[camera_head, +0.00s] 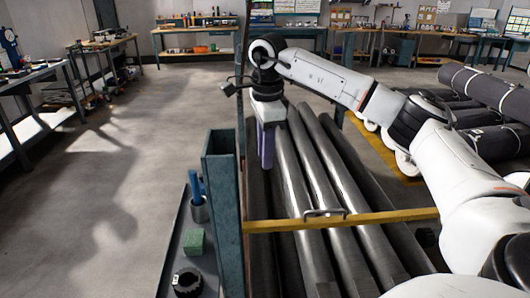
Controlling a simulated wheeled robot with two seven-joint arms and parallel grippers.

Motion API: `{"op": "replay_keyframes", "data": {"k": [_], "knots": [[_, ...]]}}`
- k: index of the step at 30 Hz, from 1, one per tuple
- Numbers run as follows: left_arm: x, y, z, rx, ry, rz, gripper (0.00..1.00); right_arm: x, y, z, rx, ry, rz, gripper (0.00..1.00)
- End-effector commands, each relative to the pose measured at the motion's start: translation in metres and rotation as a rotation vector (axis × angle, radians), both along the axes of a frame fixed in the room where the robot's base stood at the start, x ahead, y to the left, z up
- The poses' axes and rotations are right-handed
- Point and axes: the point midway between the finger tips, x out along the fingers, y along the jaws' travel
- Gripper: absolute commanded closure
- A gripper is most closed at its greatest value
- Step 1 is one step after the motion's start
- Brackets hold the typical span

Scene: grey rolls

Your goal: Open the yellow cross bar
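The yellow cross bar (388,217) runs nearly level across the grey rolls (309,185), from the blue-green post at the left to near my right arm. A metal handle (325,212) sits on the bar near its middle. My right arm reaches in from the right. Its gripper (266,160) points down with purple fingers over the left part of the rolls, beyond the bar and apart from the handle. The fingers overlap in this view, so I cannot tell whether they are open or shut. The bar's right end is close to my arm. My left gripper is out of view.
A blue-green post (223,220) stands left of the rolls. Beside it a narrow tray holds a cup with blue tools (199,208), a green block (194,242) and a black ring (187,282). More dark rolls (490,92) lie at right. Open floor is at left.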

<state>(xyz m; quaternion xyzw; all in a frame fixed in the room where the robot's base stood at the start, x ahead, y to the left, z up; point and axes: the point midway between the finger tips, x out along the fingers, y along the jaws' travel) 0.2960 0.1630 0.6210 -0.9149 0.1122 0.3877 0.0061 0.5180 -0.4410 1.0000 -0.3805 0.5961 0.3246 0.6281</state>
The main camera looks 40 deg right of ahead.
Motion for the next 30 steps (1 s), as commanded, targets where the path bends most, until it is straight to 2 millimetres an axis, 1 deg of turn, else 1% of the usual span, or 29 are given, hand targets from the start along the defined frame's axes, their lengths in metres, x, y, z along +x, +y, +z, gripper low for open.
{"op": "replay_keyframes", "data": {"k": [4,8,9,11,12,14,30], "knots": [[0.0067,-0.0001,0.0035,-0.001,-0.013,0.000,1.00,0.0003,-0.0003,-0.0028,-0.001,-0.001,0.000,0.72],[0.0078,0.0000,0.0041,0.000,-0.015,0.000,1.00,0.0002,-0.0003,-0.0027,-0.001,-0.001,0.000,0.72],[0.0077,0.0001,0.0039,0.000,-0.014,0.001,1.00,0.0002,-0.0003,-0.0026,-0.001,-0.001,0.000,0.74],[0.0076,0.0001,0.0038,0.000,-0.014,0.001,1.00,0.0002,-0.0003,-0.0026,-0.001,-0.001,0.000,0.84],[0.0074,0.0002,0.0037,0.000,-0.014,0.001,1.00,0.0002,-0.0003,-0.0026,-0.001,-0.001,0.000,0.91],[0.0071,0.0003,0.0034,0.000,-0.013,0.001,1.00,0.0002,-0.0003,-0.0025,-0.001,-0.001,0.000,1.00],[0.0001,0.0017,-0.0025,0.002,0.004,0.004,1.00,0.0003,-0.0002,-0.0024,-0.001,-0.001,0.000,1.00]]}}
